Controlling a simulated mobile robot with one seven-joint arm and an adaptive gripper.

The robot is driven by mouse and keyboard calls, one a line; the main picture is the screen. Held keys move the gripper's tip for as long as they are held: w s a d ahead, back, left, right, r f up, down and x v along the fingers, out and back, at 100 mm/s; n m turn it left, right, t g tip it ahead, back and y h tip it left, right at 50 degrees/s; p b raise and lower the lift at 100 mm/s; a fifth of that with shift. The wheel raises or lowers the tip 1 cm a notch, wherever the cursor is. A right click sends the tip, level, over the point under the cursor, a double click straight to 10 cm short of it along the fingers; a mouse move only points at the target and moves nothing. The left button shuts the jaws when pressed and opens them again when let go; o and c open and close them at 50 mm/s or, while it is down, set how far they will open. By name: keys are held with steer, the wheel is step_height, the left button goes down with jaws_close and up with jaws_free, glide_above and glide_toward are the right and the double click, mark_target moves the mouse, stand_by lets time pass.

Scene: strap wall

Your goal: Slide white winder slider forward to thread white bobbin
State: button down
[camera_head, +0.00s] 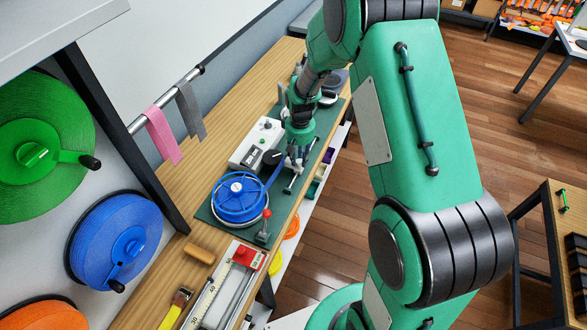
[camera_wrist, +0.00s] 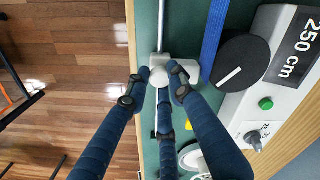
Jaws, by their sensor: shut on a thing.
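The white winder slider (camera_wrist: 175,66) sits on a thin metal rail over a green board. My gripper (camera_wrist: 158,84) is shut around its round white knob, with dark blue fingers on both sides. In the head view my gripper (camera_head: 297,160) reaches down to the rail, and its fingers hide most of the slider. A white round part, possibly the white bobbin (camera_wrist: 190,157), shows partly behind a finger in the wrist view. A blue strap (camera_wrist: 214,40) runs beside the rail. In the head view it leads to a blue reel (camera_head: 239,197).
A white control box (camera_head: 257,140) with a black dial (camera_wrist: 240,62) and a "250 cm" label stands beside the rail. A red-knobbed lever (camera_head: 266,214) stands near the reel. A measuring unit (camera_head: 222,290) is at the bench front.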

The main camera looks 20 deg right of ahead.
steer(key=w+d, duration=1.1)
steer(key=shift+w+d, duration=0.2)
steer(key=shift+w+d+r, duration=0.15)
steer(key=shift+w+d, duration=0.05)
steer(key=c, duration=1.5)
jaws_free()
steer(key=shift+w, duration=0.1)
steer(key=shift+r, duration=0.1)
step_height(320, 180, up, 12)
steer(key=shift+f, duration=0.15)
